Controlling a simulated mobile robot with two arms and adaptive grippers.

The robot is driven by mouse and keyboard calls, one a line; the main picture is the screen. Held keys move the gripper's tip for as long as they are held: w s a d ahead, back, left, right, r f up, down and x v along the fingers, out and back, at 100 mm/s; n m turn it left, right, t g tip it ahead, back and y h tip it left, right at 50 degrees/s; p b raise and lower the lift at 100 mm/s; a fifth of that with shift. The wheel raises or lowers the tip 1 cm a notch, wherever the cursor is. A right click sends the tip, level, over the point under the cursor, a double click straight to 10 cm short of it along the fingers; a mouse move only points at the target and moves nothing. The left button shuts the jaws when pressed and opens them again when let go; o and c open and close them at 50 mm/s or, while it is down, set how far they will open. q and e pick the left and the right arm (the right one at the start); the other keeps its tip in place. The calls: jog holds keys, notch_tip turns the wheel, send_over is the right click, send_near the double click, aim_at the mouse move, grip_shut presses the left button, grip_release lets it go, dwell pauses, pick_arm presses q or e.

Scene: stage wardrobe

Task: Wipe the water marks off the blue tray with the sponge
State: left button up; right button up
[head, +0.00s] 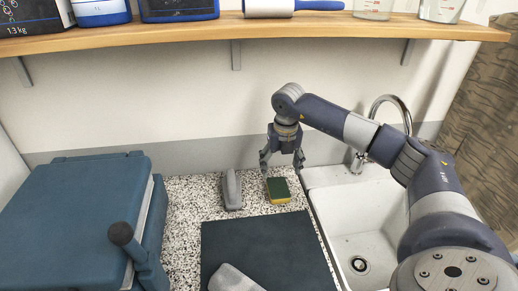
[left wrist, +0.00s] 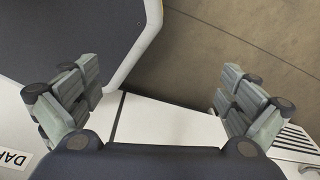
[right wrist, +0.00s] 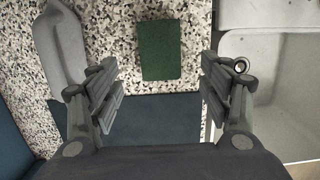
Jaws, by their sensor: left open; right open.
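The sponge (head: 278,190), green on top with a yellow side, lies on the speckled counter just behind the blue tray. The tray (head: 268,238) is a flat, dark blue slab on the counter; I cannot make out water marks on it. My right gripper (head: 282,165) is open and empty, pointing down above the sponge. In the right wrist view the sponge's green face (right wrist: 160,50) lies ahead, between the lines of the spread fingers, not gripped. The tray (right wrist: 155,120) shows below it. My left gripper (left wrist: 158,85) is open and empty, away from the counter.
A grey handled object (head: 232,190) lies left of the sponge. A white sink (head: 350,215) with a chrome tap (head: 392,100) is on the right. A large blue case (head: 75,215) with a dark-knobbed lever stands left. A wooden shelf (head: 190,32) runs above.

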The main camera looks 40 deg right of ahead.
aim_at(278, 186)
jog(key=shift+s+f+b, duration=0.15)
jog(key=shift+f+b, duration=0.05)
jog(key=shift+b, duration=0.25)
jog(key=shift+f+b, duration=0.6)
jog(key=shift+f, duration=0.2)
jog(key=f+b, duration=0.1)
jog(key=f, duration=0.1)
jog(key=f+b, duration=0.1)
jog(key=f, duration=0.1)
jog(key=w+f+b, duration=0.1)
jog(key=f+b, duration=0.1)
jog(key=shift+w+d, duration=0.1)
jog(key=shift+d, duration=0.15)
jog(key=shift+w+d+f+b, duration=0.15)
jog(key=shift+f+b, duration=0.2)
jog(key=shift+f, duration=0.35)
pick_arm(q)
notch_tip(278, 186, down, 7)
jog(key=s, duration=0.1)
jog(key=shift+s, duration=0.25)
pick_arm(e)
jog(key=c, duration=1.1)
pick_arm(q)
jog(key=shift+w+a+r, duration=0.1)
pick_arm(e)
jog(key=shift+c, duration=0.2)
